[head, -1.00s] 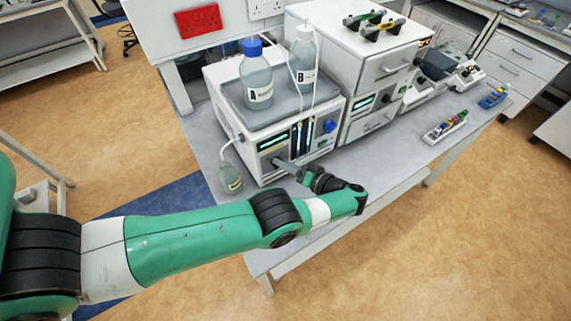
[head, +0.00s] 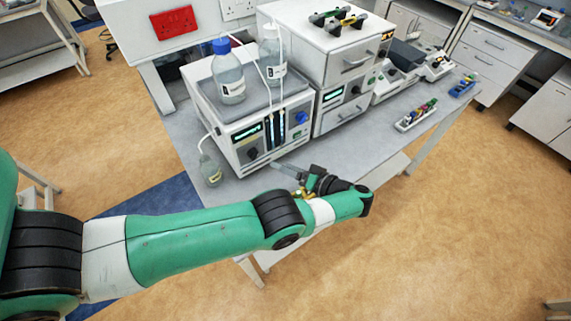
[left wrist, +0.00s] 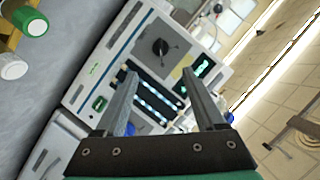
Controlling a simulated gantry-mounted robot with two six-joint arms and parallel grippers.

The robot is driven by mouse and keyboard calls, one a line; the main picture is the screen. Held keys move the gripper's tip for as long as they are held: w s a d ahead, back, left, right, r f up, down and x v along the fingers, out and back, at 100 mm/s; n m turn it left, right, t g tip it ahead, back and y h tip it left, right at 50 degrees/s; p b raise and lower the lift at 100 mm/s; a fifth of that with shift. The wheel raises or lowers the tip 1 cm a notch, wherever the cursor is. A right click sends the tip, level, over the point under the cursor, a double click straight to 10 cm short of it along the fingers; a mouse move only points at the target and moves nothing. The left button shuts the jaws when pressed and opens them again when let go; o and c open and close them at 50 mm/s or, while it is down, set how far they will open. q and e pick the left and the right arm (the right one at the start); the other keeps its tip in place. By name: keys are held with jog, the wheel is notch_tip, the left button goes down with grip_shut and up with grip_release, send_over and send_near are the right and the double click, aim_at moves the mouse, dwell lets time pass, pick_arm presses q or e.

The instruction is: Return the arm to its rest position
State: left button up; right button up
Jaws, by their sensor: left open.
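My left arm (head: 200,232) reaches in from the left, its green links stretched over the bench's front edge. My left gripper (head: 278,168) points toward the front of a white instrument (head: 240,150) with lit displays, with a small gap visible between them. In the left wrist view, the left gripper (left wrist: 160,76) has its two fingers spread with nothing held between them. The instrument's panel (left wrist: 130,55) shows beyond the fingers, with a black knob and glowing strips. My right gripper is not in view.
Bottle A (head: 228,78) and a second bottle (head: 272,55) stand on the instrument, with tubing. A small bottle (head: 210,172) stands at the bench's left. The floor (head: 460,220) at right is clear.

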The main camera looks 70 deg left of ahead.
pick_arm(q)
jog(key=shift+w+d+r, duration=0.25)
jog(key=shift+d, duration=0.15)
